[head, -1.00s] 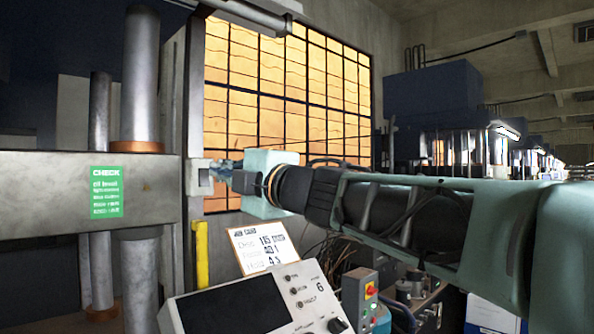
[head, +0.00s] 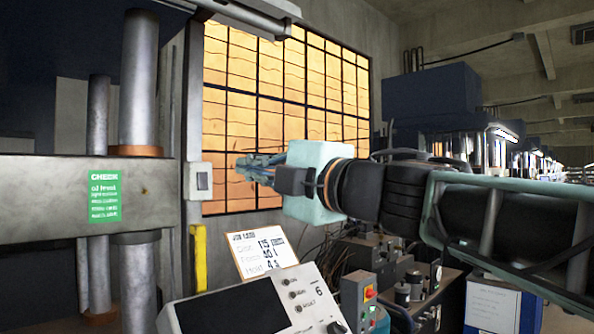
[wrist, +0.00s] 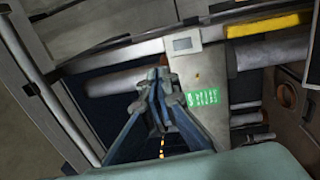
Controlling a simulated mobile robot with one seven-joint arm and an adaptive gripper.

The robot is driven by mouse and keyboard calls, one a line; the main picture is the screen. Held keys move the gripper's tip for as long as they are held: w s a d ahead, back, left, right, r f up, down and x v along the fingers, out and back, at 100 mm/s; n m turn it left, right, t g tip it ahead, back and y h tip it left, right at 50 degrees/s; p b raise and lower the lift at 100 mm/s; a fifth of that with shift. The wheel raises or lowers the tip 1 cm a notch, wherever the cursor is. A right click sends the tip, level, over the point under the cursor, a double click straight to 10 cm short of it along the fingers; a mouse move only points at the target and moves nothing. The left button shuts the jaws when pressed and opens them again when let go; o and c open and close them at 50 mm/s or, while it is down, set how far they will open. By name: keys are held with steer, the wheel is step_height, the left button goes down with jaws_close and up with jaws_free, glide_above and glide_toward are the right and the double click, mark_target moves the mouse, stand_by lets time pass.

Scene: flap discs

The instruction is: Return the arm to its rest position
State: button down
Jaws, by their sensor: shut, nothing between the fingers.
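My gripper (head: 252,169) is in the middle of the head view, at the end of my pale green arm that reaches in from the right. It points left toward the press frame, in front of the orange-lit window. In the wrist view my gripper (wrist: 158,80) shows its blue fingers together, with nothing between them. The press upright and green CHECK sign (wrist: 201,97) appear beyond the fingertips.
The press beam with a green CHECK sign (head: 105,196) and steel columns (head: 139,80) stand at left. A control panel (head: 255,305) and a job card (head: 262,251) stand below my arm. Pump equipment (head: 400,285) and a white box (head: 492,305) are at lower right.

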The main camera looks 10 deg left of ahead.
steer(key=w+d+f+m+t+h+p, duration=0.1)
steer(key=w+d+m+t+h, duration=0.15)
steer(key=d+m, duration=0.3)
steer(key=w+d+f+m+t+h, duration=0.2)
steer(key=d+m+h, duration=0.25)
steer(key=d, duration=0.25)
steer(key=s+d+f+m+g+h, duration=0.25)
steer(key=d+f+m+h, duration=0.45)
steer(key=d+f+m, duration=0.45)
steer(key=s+d+f+m+g+p, duration=0.1)
steer(key=s+f+m+g, duration=0.2)
steer(key=s+f, duration=0.6)
steer(key=s+d+f+m+g+p, duration=0.1)
steer(key=s+f+m+g, duration=0.2)
steer(key=s+f+g, duration=0.3)
steer(key=s+f, duration=0.4)
steer(key=f, duration=0.5)
steer(key=shift+s+d+f+h, duration=0.2)
steer(key=shift+f+h, duration=0.1)
steer(key=shift+f, duration=0.1)
